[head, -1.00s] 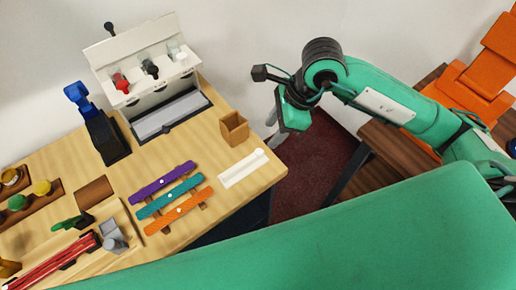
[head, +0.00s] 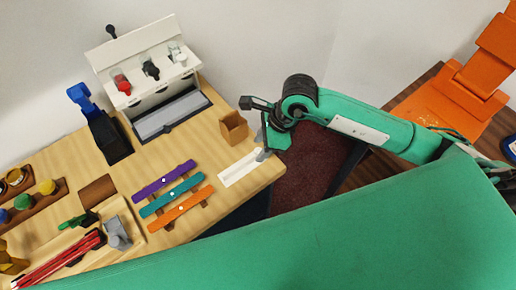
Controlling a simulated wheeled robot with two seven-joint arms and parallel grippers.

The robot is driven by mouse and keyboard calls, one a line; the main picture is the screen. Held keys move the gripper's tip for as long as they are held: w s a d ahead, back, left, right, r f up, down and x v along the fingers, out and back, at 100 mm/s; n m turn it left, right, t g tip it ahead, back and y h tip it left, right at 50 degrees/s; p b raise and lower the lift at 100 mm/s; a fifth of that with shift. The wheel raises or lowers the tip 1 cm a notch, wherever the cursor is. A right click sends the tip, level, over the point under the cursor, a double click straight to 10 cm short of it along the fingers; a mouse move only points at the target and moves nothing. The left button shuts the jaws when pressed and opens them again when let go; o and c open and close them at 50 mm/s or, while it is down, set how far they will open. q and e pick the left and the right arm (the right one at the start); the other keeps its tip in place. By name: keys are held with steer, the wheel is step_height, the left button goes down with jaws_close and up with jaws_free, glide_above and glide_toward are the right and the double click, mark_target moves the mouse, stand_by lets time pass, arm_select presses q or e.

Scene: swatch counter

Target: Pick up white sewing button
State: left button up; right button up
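A small round white piece, seen a second ago at the right end of the white tray (head: 236,171), is now hidden behind my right gripper (head: 261,147). I take it for the white sewing button. My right gripper points down at that end of the tray, and its two grey fingers look apart. I cannot see whether they touch the button. Small white dots also sit on the purple strip (head: 150,189), the teal strip (head: 157,206) and the orange strip (head: 195,203). My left gripper is not in view.
A small wooden box (head: 233,128) stands just behind the tray, close to my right gripper. A white dispenser (head: 150,98) with red, black and white contents stands at the back. A blue and black device (head: 108,135) is to its left. The table's right edge is near the tray.

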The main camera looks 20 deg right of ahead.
steer(key=c, duration=0.4)
jaws_close()
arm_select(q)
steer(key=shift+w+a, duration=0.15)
arm_select(e)
steer(key=shift+r, duration=0.15)
steer(key=shift+r, duration=0.55)
arm_select(q)
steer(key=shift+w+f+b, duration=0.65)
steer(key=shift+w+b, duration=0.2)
steer(key=shift+b, duration=0.35)
arm_select(e)
step_height(320, 180, up, 19)
steer(key=shift+f, duration=0.15)
